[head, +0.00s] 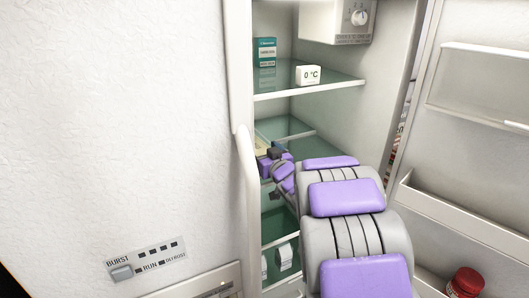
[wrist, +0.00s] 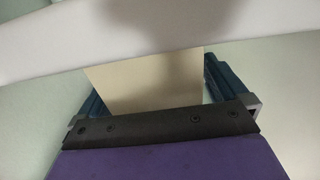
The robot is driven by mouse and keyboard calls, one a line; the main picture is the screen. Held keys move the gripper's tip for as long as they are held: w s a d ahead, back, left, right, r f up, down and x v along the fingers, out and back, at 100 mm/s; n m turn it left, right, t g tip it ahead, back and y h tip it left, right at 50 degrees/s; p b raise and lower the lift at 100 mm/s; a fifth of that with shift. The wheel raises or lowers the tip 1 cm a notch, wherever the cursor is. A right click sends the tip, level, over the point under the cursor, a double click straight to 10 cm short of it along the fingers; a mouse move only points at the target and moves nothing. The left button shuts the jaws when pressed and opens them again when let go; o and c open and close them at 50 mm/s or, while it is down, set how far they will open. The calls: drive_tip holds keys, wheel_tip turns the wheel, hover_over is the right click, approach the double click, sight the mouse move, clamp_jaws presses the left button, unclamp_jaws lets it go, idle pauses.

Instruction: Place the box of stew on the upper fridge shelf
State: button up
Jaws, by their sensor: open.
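A beige box (wrist: 145,85) shows between the two blue fingers of my gripper (wrist: 155,82) in the wrist view. The fingers are open, one on each side of it; whether they touch it I cannot tell. No label shows, so I cannot confirm it is the stew. In the head view, my gripper (head: 272,153) is inside the fridge below the upper glass shelf (head: 285,91), with a beige sliver (head: 260,145) at its left, partly hidden by the fridge edge. A teal box (head: 265,52) stands upright on the upper shelf.
A control box (head: 338,20) hangs above right. A pale band (wrist: 130,45) crosses close above my fingers. The open fridge door (head: 470,130) is right, with a red-lidded jar (head: 466,281) low.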

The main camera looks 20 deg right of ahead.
drive_tip(key=shift+s+a+r, duration=0.1)
drive_tip(key=shift+a+r, duration=0.1)
drive_tip(key=shift+a, duration=0.35)
drive_tip(key=shift+s, duration=0.4)
drive_tip(key=s+d+p, duration=0.1)
drive_tip(key=s+p, duration=0.1)
drive_tip(key=s, duration=0.9)
drive_tip(key=shift+d, duration=0.35)
drive_tip(key=shift+a+f, duration=0.1)
